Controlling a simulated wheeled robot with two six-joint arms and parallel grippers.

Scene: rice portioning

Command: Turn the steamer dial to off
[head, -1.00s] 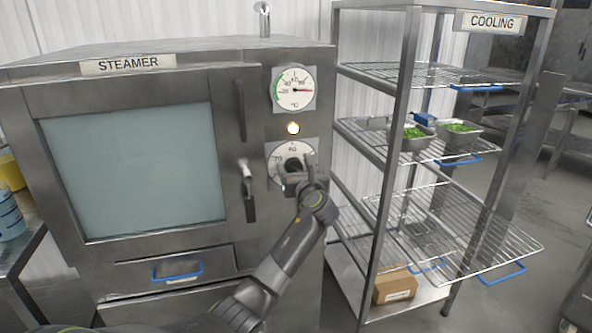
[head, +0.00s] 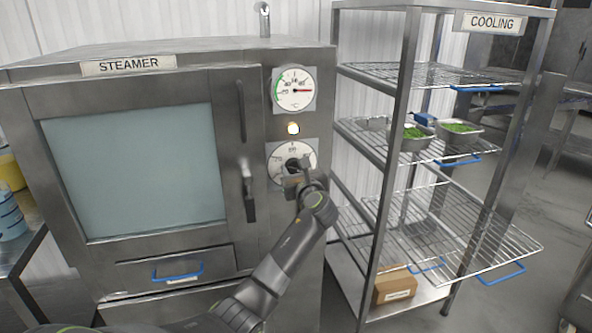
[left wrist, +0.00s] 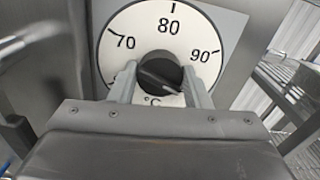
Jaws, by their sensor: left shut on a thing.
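The steamer (head: 130,160) stands at the left in the head view, its door shut. Its dial plate (head: 274,157) is at the right of the front, marked 70, 80 and 90 in the left wrist view (left wrist: 168,45). The black dial knob (left wrist: 160,74) sits between the fingers of my left gripper (left wrist: 160,82), which is shut on it. The head view also shows my left gripper (head: 295,172) at the dial, partly hiding it. My right gripper is not in view.
A round temperature gauge (head: 294,88) and a lit lamp (head: 293,128) are above the dial. The door handle (head: 248,190) is close to the left of my gripper. The cooling rack (head: 395,150) with trays of green food (head: 458,129) stands to the right.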

